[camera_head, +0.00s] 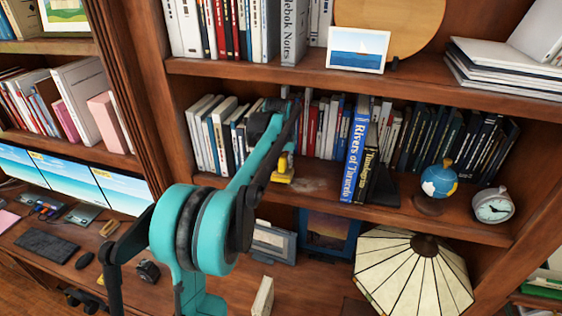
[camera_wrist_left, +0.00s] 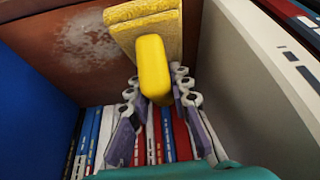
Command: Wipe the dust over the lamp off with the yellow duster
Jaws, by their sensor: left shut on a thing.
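My left gripper (camera_wrist_left: 156,78) is shut on the handle of the yellow duster (camera_wrist_left: 153,62), with a finger on each side. The duster's pad is at the top of the left wrist view. In the head view, the duster (camera_head: 284,172) is low over the middle shelf, partly hidden by my teal arm. A pale dust patch (camera_head: 312,184) lies on that shelf, just right of the duster; it also shows in the left wrist view (camera_wrist_left: 84,44). I cannot tell whether the pad touches the shelf. The lamp (camera_head: 415,272) stands below the shelf, at the lower right. My right gripper is not in view.
A tall blue book (camera_head: 354,150) stands right of the dust, with a globe (camera_head: 438,180) and a clock (camera_head: 492,205) farther right. White books (camera_head: 205,135) stand left of my arm. The upper shelf (camera_head: 260,70) is above. The shelf front near the dust is bare.

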